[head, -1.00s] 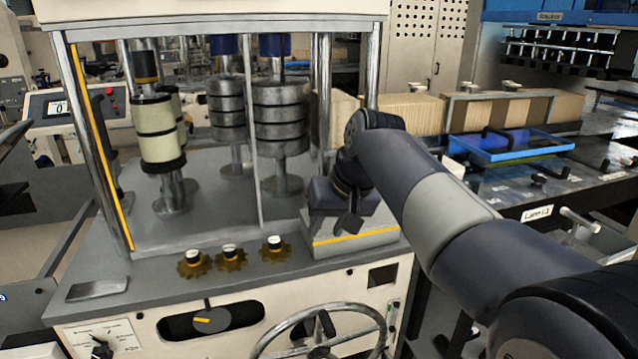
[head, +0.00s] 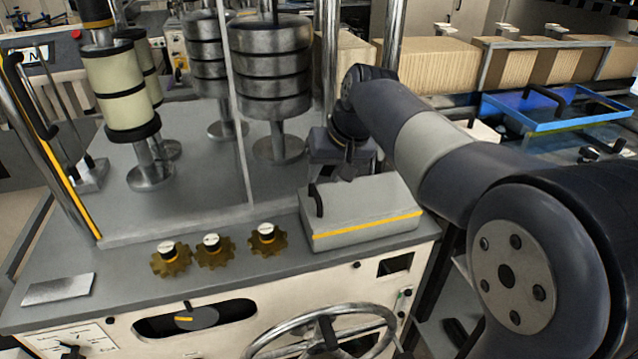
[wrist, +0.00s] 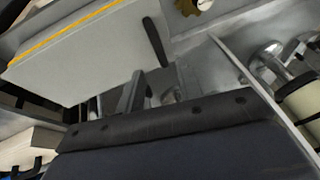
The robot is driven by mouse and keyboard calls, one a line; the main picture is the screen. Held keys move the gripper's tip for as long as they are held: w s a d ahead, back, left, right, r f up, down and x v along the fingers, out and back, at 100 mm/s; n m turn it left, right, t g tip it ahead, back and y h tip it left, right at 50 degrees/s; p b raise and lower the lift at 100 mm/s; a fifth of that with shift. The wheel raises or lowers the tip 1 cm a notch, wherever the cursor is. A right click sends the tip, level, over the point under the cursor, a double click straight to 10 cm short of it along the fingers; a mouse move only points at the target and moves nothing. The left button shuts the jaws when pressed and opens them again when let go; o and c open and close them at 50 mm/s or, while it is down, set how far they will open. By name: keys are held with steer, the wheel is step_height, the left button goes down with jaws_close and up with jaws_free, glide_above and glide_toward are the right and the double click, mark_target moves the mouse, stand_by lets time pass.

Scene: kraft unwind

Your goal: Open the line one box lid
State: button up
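A light grey box (head: 365,208) with a yellow stripe along its front sits at the right end of the machine top. Its lid looks shut, and a black handle (head: 316,199) stands at its left end. No label naming line one is readable on it. In the wrist view the box (wrist: 85,50) fills the upper left, with the handle (wrist: 155,41) at its right end. My gripper (head: 346,172) points down by the box's far edge, right of the handle and apart from it. Its fingers are small and dark here, and their opening is unclear.
Several brass knobs (head: 213,250) stand left of the box, with a handwheel (head: 325,335) below. A clear guard edge, metal posts and stacked grey weights (head: 272,70) rise behind. A blue-framed tray (head: 555,108) lies on the right bench, near brown cartons (head: 430,68).

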mark_target(316, 191)
steer(key=shift+x, duration=2.7)
steer(key=shift+c, duration=0.5)
jaws_close()
